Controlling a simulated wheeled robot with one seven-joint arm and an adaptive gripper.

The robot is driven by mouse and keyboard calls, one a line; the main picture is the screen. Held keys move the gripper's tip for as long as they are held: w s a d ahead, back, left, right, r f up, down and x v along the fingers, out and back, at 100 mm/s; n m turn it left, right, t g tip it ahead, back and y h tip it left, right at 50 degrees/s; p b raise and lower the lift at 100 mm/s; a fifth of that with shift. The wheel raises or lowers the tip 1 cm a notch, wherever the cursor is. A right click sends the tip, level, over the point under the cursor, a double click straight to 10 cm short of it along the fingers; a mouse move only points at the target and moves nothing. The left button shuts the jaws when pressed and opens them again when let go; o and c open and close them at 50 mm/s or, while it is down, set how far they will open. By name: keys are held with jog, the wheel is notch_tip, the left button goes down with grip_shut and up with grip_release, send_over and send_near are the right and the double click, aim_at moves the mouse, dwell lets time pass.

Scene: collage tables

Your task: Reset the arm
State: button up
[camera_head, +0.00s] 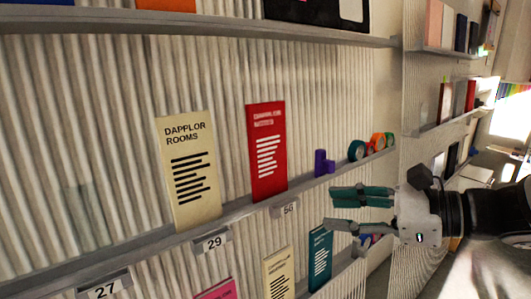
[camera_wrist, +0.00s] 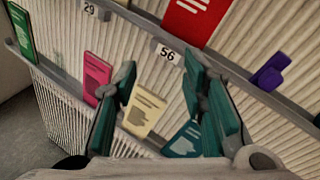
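My gripper (camera_head: 345,209) enters from the right in the head view, with teal finger pads spread apart. Nothing is between its fingers. In the wrist view my gripper (camera_wrist: 165,100) is also open, its fingers at either side of the middle. It is in front of the shelves, apart from them as far as I can tell. Behind the gap in the wrist view are a cream booklet (camera_wrist: 146,112) and a teal booklet (camera_wrist: 184,142) on the lower shelf.
The middle shelf holds a cream booklet (camera_head: 188,170), a red booklet (camera_head: 266,150), a purple object (camera_head: 323,163) and coloured tape rolls (camera_head: 357,150). Number tags line its edge, including 29 (camera_head: 213,243). A pink booklet (camera_wrist: 96,78) and a green booklet (camera_wrist: 20,32) stand lower. More shelves (camera_head: 447,125) are at right.

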jog(key=s+a+f+n+g+h, duration=0.1)
jog(key=s+f+n+g+h, duration=0.15)
jog(key=s+n, duration=0.35)
jog(key=s+a+f+n+g+h, duration=0.2)
jog(key=s+n+g+h, duration=0.1)
jog(key=s+n, duration=0.35)
jog(key=s+d+r+n+t+h, duration=0.1)
jog(key=s+d+n+t+h, duration=0.1)
jog(key=d+n+h, duration=0.5)
jog(key=shift+d+n, duration=0.55)
jog(key=shift+d, duration=0.05)
jog(key=shift+s+t, duration=0.1)
jog(key=shift+t, duration=0.15)
jog(key=shift+c, duration=0.5)
jog(key=shift+a, duration=0.15)
